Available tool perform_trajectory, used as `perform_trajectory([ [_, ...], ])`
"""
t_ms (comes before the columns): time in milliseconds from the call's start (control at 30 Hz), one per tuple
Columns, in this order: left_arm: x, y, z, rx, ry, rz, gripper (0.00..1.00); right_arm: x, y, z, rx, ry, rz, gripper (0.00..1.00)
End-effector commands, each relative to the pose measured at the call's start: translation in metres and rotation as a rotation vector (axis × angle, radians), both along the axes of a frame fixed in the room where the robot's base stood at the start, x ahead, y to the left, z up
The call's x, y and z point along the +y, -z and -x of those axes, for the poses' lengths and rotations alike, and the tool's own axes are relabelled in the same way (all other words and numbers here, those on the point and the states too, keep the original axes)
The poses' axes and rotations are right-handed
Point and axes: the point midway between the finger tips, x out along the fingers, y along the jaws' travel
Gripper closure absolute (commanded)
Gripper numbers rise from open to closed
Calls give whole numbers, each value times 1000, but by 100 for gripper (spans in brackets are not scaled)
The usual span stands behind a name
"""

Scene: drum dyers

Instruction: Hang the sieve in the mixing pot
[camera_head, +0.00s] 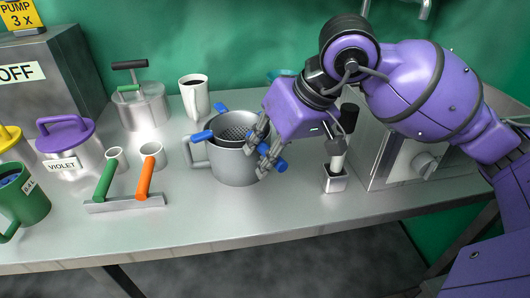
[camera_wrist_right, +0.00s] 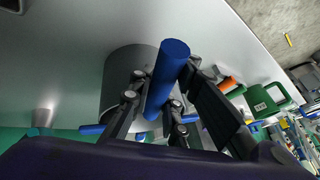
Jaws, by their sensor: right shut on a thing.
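The grey metal mixing pot (camera_head: 230,172) stands upright on the steel bench, its handle to the left. The sieve, a dark mesh bowl (camera_head: 236,133) with several blue handles, is in the pot's mouth. One blue handle (camera_head: 202,136) sticks out over the left rim and another points to the back. My right gripper (camera_head: 266,150) is at the pot's right side, shut on a blue sieve handle (camera_head: 280,166). The right wrist view shows this handle (camera_wrist_right: 172,60) between the fingers, with the pot (camera_wrist_right: 118,82) behind. I cannot tell whether the handles rest on the rim. My left gripper is out of view.
A rack with a green and an orange handle (camera_head: 147,174) lies left of the pot. A white beaker (camera_head: 194,97) stands behind it. A black-handled tool in a small holder (camera_head: 335,181) and a grey box (camera_head: 405,155) stand to the right. The bench's front edge is close.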

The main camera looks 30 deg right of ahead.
Motion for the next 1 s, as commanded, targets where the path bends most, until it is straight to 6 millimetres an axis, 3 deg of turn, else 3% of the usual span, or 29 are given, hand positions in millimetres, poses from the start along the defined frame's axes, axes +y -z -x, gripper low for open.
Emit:
perform_trajectory([
  [733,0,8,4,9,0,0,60,0,4,0,-1,0,-1,100],
  [767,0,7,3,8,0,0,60,0,4,0,-1,0,-1,81],
  [800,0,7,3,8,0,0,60,0,4,0,-1,0,-1,76],
  [900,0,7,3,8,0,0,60,0,4,0,-1,0,-1,63],
  [1000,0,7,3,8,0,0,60,0,4,0,0,0,0,62],
])
